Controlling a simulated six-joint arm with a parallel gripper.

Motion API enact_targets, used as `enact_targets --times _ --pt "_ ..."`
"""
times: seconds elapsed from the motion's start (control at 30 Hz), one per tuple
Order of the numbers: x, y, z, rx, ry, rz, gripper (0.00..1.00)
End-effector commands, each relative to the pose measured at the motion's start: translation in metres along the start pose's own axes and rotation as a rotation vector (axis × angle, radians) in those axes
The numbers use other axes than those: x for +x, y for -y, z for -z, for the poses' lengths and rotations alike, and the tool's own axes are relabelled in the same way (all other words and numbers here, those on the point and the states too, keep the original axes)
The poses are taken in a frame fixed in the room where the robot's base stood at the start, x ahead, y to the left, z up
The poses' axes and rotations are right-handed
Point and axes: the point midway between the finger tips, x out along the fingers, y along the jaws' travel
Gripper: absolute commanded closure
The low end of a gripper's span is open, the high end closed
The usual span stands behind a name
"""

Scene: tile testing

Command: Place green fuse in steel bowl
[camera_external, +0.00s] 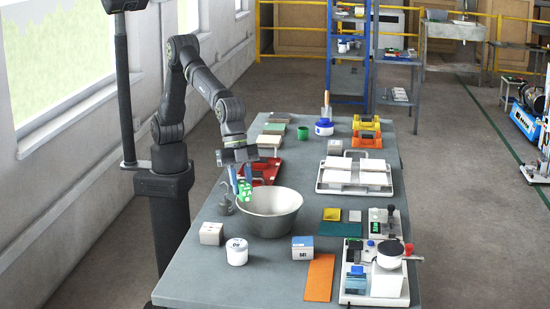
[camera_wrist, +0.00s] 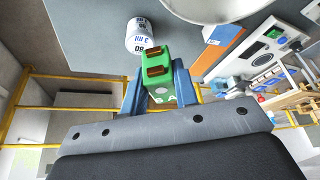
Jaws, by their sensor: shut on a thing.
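The green fuse (camera_external: 245,191) is a small green block; in the wrist view the fuse (camera_wrist: 156,58) shows two brown contacts on its face. My gripper (camera_external: 242,184) is shut on it, with a blue finger on each side, as the wrist view of the gripper (camera_wrist: 160,88) shows. The steel bowl (camera_external: 284,222) is wide and round and stands on the table. In the external view the fuse appears at the bowl's left rim, above the table; its exact height over the rim is hard to tell. Part of the bowl (camera_wrist: 215,8) shows at the wrist view's top edge.
A grey weight with a hook (camera_external: 224,205) stands left of the bowl. A white jar (camera_external: 236,252), a white box (camera_external: 211,233) and another box (camera_external: 302,248) stand in front. A red tray (camera_external: 266,170) lies behind. Testing devices (camera_external: 375,270) fill the right front.

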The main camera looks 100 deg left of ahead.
Motion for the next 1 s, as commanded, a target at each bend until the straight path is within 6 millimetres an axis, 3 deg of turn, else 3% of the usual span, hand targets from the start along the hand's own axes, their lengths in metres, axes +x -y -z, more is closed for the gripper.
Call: enact_targets --times 0.03,0.13,0.43,1.0 --pt "-0.006 0.024 -0.012 -0.041 0.0 0.017 0.97" --pt "-0.012 0.056 -0.032 -0.102 0.0 0.041 0.97" --pt "-0.025 0.108 -0.07 -0.208 -0.002 0.085 0.97" --pt "0.058 0.107 -0.105 -0.208 0.004 0.084 0.97"
